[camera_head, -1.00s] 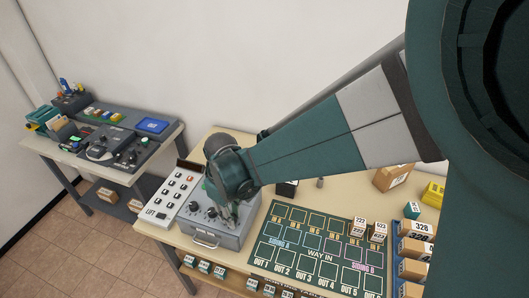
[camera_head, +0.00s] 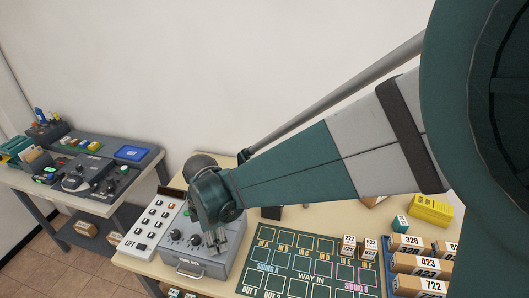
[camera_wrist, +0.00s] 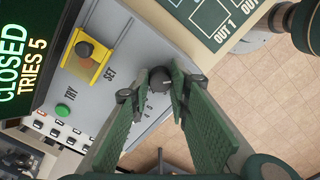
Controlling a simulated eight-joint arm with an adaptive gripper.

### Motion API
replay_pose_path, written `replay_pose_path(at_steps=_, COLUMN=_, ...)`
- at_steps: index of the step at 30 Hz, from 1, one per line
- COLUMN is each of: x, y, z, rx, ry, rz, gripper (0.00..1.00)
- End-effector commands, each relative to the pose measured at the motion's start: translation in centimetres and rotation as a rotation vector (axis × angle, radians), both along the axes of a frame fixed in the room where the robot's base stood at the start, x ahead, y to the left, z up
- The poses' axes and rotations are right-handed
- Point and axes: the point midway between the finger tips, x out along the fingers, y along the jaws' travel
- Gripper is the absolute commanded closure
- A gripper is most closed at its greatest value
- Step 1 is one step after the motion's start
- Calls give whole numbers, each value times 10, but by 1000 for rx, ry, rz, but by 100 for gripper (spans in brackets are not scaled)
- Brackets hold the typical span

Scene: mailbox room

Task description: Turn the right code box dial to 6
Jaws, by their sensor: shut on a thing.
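The grey code box (camera_head: 186,268) stands on the table, with dark dials (camera_head: 175,236) on its sloped top. My gripper (camera_head: 216,248) is over the right end of the dial row and hides that dial in the head view. In the wrist view, my gripper's fingers (camera_wrist: 159,84) are closed around a round dark dial (camera_wrist: 160,77), the right one. Its number and pointer cannot be read. A display (camera_wrist: 22,65) reads "CLOSED" and "TRIES 5". A green button (camera_wrist: 62,110) is by "TRY"; a black knob on a yellow plate (camera_wrist: 96,66) is by "SET".
A white LIFT panel (camera_head: 157,222) with several switches adjoins the box on the left. A green track board (camera_head: 300,262) lies to the right. Numbered boxes (camera_head: 420,263) stand farther right. A second workbench (camera_head: 80,172) is at the left.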

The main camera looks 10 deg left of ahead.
Motion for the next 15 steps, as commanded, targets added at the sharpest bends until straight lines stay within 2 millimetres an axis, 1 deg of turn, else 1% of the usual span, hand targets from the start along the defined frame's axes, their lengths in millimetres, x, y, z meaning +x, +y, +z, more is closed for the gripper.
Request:
replay_pose_path(at_steps=9, x=0, y=0, z=0, rx=0, ry=0, rz=282, gripper=93)
replay_pose_path(at_steps=15, x=0, y=0, z=0, rx=0, ry=0, rz=411, gripper=93)
